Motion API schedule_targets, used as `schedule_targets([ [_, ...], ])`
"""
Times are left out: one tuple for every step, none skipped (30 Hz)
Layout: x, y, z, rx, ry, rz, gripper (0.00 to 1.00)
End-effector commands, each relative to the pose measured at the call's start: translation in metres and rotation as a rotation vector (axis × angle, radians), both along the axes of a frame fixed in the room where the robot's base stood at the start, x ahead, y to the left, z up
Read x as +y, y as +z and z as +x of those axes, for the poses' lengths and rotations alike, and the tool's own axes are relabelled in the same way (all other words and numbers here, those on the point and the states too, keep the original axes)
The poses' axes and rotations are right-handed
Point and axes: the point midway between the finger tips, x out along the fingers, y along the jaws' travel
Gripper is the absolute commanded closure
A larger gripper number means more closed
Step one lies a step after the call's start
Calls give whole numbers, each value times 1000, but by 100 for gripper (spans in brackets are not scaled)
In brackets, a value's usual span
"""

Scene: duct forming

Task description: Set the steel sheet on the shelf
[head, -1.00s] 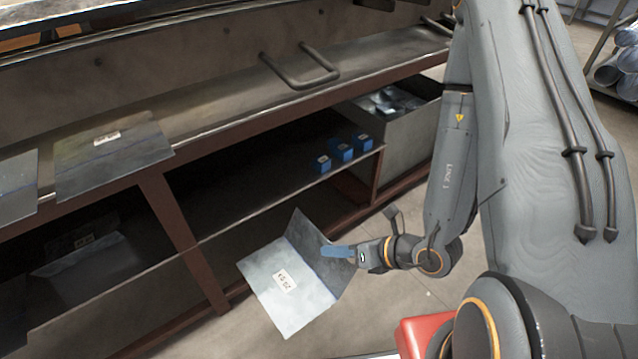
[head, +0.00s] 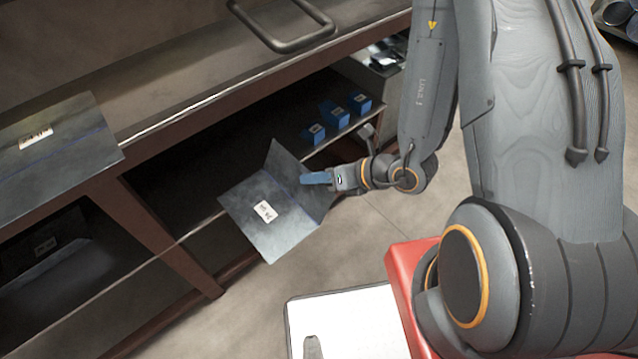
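The steel sheet (head: 258,222) is bent along a line, with a white label on its larger face. My gripper (head: 316,179) is shut on the sheet's upturned flange at its right side and holds it in the air, tilted. The sheet is at the front opening of the bench, and its left part overlaps the shelf edge in the picture. I cannot tell whether it touches the shelf. The shelf (head: 190,232) runs under the bench top, dark inside. Part of it is hidden behind the sheet.
Several small blue blocks (head: 334,113) stand on the shelf at the right. Another labelled sheet (head: 50,140) lies on the bench top at the left. A brown upright (head: 150,228) divides the shelf front. A bin (head: 385,75) stands beyond the blocks.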

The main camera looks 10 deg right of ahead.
Motion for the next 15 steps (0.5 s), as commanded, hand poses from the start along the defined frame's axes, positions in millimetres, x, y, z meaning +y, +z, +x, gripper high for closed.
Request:
schedule_targets([
  [4, -4, 7, -4, 3, -1, 100],
  [5, -5, 11, -5, 3, -1, 100],
  [8, -5, 15, -3, 2, -1, 100],
  [10, -6, 18, -4, 1, -1, 100],
  [12, -6, 21, -5, 1, 0, 100],
  [14, -7, 26, -5, 0, 0, 100],
  [16, -7, 30, -6, 1, 0, 100],
  [18, -8, 33, -5, 1, 0, 100],
  [20, -8, 37, -5, 0, -1, 100],
  [23, -9, 40, -6, 0, 0, 100],
  [25, -9, 43, -5, 0, 0, 100],
  [27, -9, 47, -6, 0, 0, 100],
  [28, -10, 49, -4, -1, 0, 100],
  [30, -11, 52, -4, 0, -1, 100],
  [32, -11, 56, -5, 0, 0, 100],
])
